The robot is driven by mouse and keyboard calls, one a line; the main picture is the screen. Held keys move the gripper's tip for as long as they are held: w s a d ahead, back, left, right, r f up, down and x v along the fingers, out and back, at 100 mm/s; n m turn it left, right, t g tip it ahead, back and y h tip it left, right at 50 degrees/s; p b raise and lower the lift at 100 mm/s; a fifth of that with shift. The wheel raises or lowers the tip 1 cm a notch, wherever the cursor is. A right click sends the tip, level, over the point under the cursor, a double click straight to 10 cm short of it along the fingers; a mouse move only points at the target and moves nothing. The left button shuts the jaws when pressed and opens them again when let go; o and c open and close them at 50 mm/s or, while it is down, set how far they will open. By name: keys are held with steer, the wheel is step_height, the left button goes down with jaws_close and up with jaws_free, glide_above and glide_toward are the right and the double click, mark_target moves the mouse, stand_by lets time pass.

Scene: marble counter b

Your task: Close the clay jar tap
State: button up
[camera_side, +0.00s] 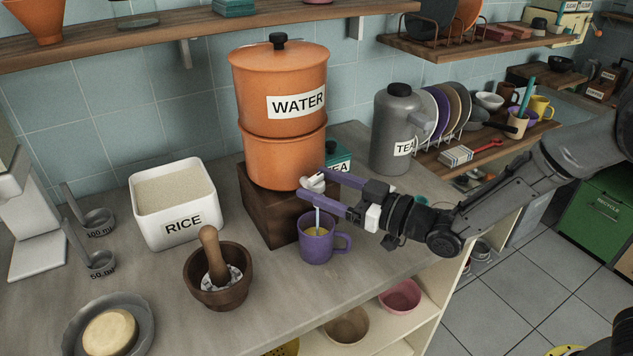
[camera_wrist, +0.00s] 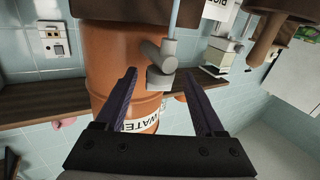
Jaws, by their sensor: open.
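The orange clay jar (camera_side: 285,85), labelled WATER, stands on a dark wooden block (camera_side: 255,208). Its pale tap (camera_side: 313,184) is low on the front, and a thin bluish stream (camera_side: 318,218) runs down from it into a purple mug (camera_side: 317,247). The wrist view shows the jar (camera_wrist: 112,62), the grey tap (camera_wrist: 160,67) and the stream (camera_wrist: 173,18) upside down. My gripper (camera_side: 313,182) is open, its two purple fingers around the tap. In the wrist view my gripper (camera_wrist: 160,75) has one finger each side of the tap, with gaps visible.
A rice box (camera_side: 177,205) and a mortar with pestle (camera_side: 218,270) stand left of the block. A grey tea jug (camera_side: 395,130) and dish rack (camera_side: 450,115) stand to the right. A teal tea box (camera_side: 338,160) is behind my fingers. The counter's front edge lies just beyond the mug.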

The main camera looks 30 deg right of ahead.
steer(key=shift+w+a, duration=0.3)
steer(key=shift+w, duration=0.3)
jaws_close()
